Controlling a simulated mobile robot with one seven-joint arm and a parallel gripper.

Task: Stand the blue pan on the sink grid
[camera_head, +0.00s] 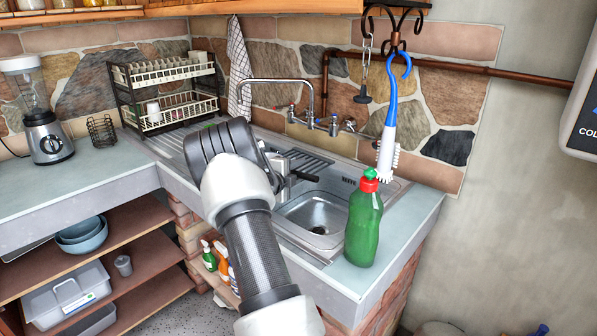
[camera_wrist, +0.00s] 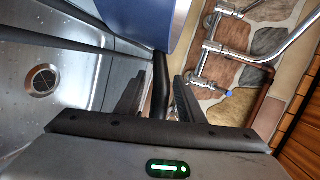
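The blue pan (camera_wrist: 150,22) shows only in part at the top of the wrist view, close to the camera. Its black handle (camera_wrist: 161,85) runs down between the two fingers of my gripper (camera_wrist: 160,92). A narrow gap shows on each side of the handle, so the fingers stand around it without visibly clamping it. I cannot make out the pan there. A ribbed metal drainer, perhaps the sink grid, (camera_head: 308,162) lies behind my gripper.
A green bottle (camera_head: 364,222) stands right of the basin. A blue-and-white brush (camera_head: 389,115) hangs above it. The tap (camera_head: 310,100) rises behind the sink and also shows in the wrist view (camera_wrist: 262,52). A dish rack (camera_head: 172,90) and blender (camera_head: 43,118) stand at the left.

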